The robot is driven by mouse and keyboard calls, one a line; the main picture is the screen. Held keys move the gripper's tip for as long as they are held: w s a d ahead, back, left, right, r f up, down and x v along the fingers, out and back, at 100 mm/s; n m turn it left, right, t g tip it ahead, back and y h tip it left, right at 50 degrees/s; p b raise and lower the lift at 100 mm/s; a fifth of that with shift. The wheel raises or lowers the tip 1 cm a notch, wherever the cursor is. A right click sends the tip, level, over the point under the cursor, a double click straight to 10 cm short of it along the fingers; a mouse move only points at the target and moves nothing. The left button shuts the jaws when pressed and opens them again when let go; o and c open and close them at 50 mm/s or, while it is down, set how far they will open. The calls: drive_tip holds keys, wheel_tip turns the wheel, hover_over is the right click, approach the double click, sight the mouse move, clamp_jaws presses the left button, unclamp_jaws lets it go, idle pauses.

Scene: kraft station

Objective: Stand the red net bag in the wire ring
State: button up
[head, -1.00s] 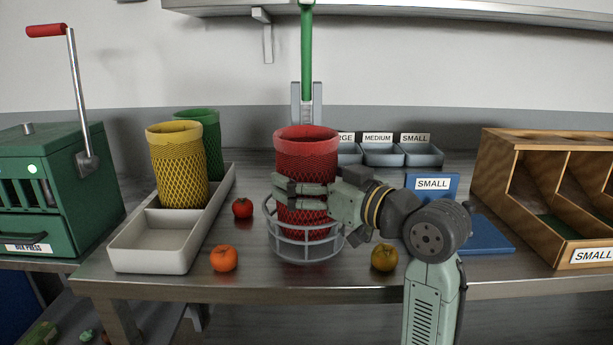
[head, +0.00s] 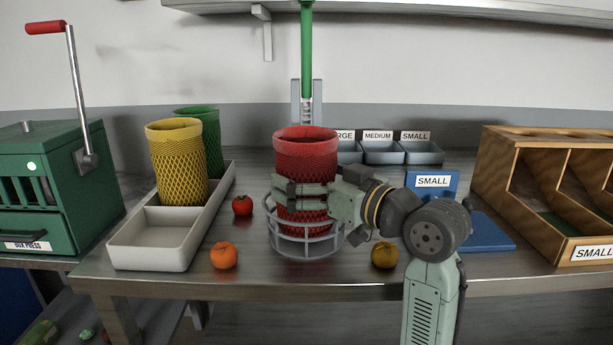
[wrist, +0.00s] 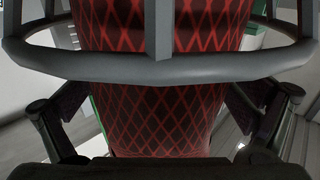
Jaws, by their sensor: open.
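The red net bag (head: 306,155) stands upright inside the grey wire ring (head: 305,243) near the middle of the table. Its open rim is at the top. In the wrist view the bag (wrist: 160,118) fills the middle, with the ring's band (wrist: 160,68) crossing in front of it. My gripper (head: 300,190) reaches in from the right, its fingers on either side of the bag just above the ring. The jaws are open around the bag. Whether a finger still touches the net cannot be told.
A pale divided tray (head: 155,260) on the left holds a yellow net bag (head: 178,170) and a green one (head: 205,125). Loose fruits, a tomato (head: 242,205), an orange (head: 224,256) and a yellowish one (head: 384,255), lie around the ring. A wooden bin (head: 500,190) stands right.

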drive_tip(key=b+v, duration=0.2)
drive_tip(key=v, duration=1)
drive_tip(key=shift+r, duration=0.3)
